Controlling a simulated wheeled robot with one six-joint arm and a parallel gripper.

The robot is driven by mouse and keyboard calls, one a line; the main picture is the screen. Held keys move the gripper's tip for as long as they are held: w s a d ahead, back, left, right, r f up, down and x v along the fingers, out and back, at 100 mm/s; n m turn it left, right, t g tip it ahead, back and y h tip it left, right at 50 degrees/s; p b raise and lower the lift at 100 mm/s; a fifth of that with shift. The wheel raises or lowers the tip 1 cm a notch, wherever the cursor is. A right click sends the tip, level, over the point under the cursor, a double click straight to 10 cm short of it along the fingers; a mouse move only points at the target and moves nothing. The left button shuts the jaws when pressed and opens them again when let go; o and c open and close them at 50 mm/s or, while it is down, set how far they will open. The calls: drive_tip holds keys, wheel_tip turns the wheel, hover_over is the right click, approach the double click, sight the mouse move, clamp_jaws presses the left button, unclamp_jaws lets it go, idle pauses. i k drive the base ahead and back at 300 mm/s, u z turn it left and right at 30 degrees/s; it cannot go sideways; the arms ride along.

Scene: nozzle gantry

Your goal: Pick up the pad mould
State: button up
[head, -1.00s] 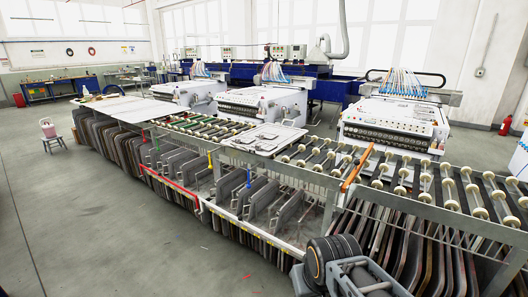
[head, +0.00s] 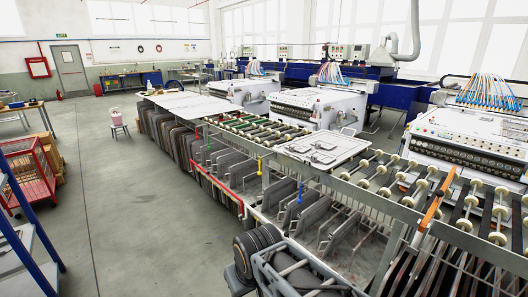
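A flat, light grey plate (head: 335,147) with raised outlines on its top lies on the roller table in the middle of the head view. It may be the pad mould, but I cannot be sure at this size. Part of my own arm shows at the bottom edge, grey with black round pieces. My gripper's fingers do not show, so I cannot see whether they are open or shut. The arm part appears in front of the rack, apart from the plate.
The roller table has a rack of upright dark plates (head: 283,190) beneath it. An orange bar (head: 437,197) lies across the rollers at right. White machines (head: 315,108) stand behind. A red cage cart (head: 28,172) is at left. The floor (head: 140,225) between is clear.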

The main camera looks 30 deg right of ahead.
sight(320, 156)
drive_tip(key=u, duration=0.3)
drive_tip(key=i, duration=1.7)
drive_tip(key=z, duration=0.65)
drive_tip(key=i, duration=1)
drive_tip(key=z, duration=1.45)
drive_tip(key=i, duration=0.85)
drive_tip(key=z, duration=0.1)
